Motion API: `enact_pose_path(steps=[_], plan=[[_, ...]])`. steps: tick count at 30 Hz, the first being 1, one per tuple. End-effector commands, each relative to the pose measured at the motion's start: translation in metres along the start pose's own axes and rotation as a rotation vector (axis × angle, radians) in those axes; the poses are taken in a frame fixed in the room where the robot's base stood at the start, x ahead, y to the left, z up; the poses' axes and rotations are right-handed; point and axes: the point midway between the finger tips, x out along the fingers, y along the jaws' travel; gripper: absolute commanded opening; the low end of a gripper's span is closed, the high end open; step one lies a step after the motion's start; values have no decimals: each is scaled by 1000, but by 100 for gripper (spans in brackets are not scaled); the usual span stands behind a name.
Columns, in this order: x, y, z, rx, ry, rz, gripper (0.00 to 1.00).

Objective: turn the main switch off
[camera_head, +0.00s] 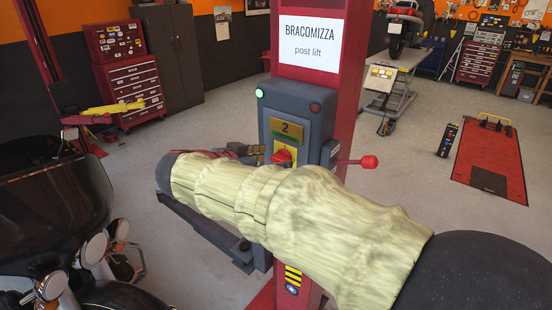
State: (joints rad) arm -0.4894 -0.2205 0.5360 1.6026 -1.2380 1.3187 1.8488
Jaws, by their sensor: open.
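The main switch (282,156) is a red rotary knob on a yellow plate on the front of a grey control box (292,101) on a red lift post. Its lower part is hidden by my sleeved arm. My gripper (250,153) shows only partly behind the pale yellow sleeve, left of the knob. It is open, its fingers pointing right towards the box's left side. I cannot tell whether it touches the knob or box. A green lamp (260,92) glows at the box's upper left; a red lamp (315,107) beside it looks dark.
A lever with a red ball (368,162) sticks out right of the box. A black motorcycle (55,215) stands close at lower left. A red tool chest (130,80) stands at the back left. A red floor lift (490,155) lies at right. Grey floor between is mostly free.

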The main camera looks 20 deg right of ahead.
Motion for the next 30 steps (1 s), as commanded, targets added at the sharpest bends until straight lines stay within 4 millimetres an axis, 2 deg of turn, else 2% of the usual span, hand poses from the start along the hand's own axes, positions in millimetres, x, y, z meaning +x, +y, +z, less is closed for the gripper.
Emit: enact_pose_path(steps=[3, 6, 15, 30], plan=[[14, 0, 0, 1, 0, 2, 58], [20, 0, 0, 0, 0, -1, 58], [22, 0, 0, -1, 0, -1, 58], [22, 0, 0, -1, 0, -1, 30]])
